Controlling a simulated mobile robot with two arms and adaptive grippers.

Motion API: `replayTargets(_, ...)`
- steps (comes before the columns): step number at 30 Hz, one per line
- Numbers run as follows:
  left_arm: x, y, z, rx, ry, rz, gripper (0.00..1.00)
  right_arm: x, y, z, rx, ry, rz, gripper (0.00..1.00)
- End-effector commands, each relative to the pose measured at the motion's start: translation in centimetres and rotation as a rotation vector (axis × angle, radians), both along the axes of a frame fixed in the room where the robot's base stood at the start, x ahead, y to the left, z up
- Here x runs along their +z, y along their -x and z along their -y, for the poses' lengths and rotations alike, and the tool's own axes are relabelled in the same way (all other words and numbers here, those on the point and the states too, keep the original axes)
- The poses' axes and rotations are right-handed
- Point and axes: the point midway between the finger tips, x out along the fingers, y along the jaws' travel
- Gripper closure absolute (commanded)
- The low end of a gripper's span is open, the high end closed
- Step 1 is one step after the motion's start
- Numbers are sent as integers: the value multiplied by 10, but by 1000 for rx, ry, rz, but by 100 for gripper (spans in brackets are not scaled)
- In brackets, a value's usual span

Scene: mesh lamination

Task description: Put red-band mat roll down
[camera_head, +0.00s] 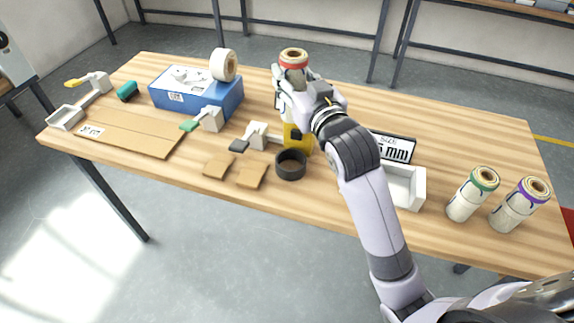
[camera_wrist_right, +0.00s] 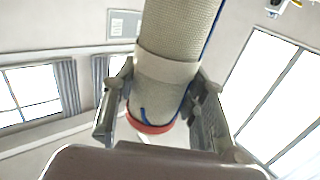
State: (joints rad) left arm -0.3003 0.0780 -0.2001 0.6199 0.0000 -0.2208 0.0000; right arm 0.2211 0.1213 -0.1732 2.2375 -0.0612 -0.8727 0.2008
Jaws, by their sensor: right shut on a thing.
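The red-band mat roll (camera_head: 293,58) is upright near the middle of the table in the head view, its red-ringed top showing. My right gripper (camera_head: 292,80) is shut around its upper part; the hand and wrist hide much of the roll's side. In the right wrist view the pale woven roll (camera_wrist_right: 178,45) lies between both fingers, with a red band at its near end. Its lower end is partly hidden, so I cannot tell whether it touches the table. My left gripper is not in view.
A green-band roll (camera_head: 472,194) and a purple-band roll (camera_head: 519,205) stand at the right. A white tray (camera_head: 416,188), a size sign (camera_head: 395,147), a black ring (camera_head: 291,164) and a yellow object (camera_head: 298,139) surround my arm. A blue box (camera_head: 212,100) stands left. The back right is clear.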

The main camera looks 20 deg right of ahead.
Motion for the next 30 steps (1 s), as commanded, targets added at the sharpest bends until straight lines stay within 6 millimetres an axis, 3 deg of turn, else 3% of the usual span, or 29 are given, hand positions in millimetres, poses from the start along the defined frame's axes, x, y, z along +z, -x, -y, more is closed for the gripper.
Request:
replayTargets(2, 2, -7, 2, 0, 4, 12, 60, 10, -5, -2, 11, 5, 1, 93)
replayTargets(5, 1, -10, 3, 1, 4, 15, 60, 1, -7, -3, 17, 9, -5, 93)
replayTargets(18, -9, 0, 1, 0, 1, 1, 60, -112, -6, -3, 17, 7, -6, 93)
replayTargets(30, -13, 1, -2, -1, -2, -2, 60, -162, -5, -3, 17, 6, -3, 93)
